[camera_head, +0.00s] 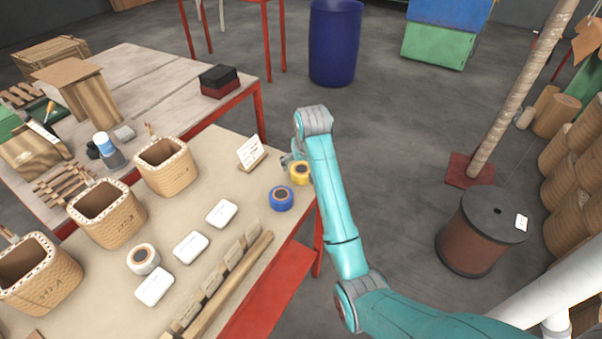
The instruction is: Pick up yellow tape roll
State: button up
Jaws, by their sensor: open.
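The yellow tape roll (299,174) stands near the right edge of the tan worktable, behind the blue tape roll (281,198). My teal arm reaches up from the lower right, and its wrist is beside and above the yellow roll. My gripper (289,160) shows only as a small grey part at the wrist, just behind and left of the yellow roll. It is open. The arm hides most of the fingers and part of the roll's right side. I cannot tell whether the fingers touch the roll.
A white tape roll (143,258), several white boxes and a wooden strip (228,285) lie on the worktable (226,150). A small white sign (250,152) stands left of my gripper. Several woven baskets line the left. A large spool (483,232) stands on the floor at right.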

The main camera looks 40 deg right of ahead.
aim_at(302, 169)
jog(key=shift+x, duration=2.65)
jog(key=shift+s+d, duration=0.1)
jog(key=shift+d, duration=0.05)
jog(key=c, duration=1.2)
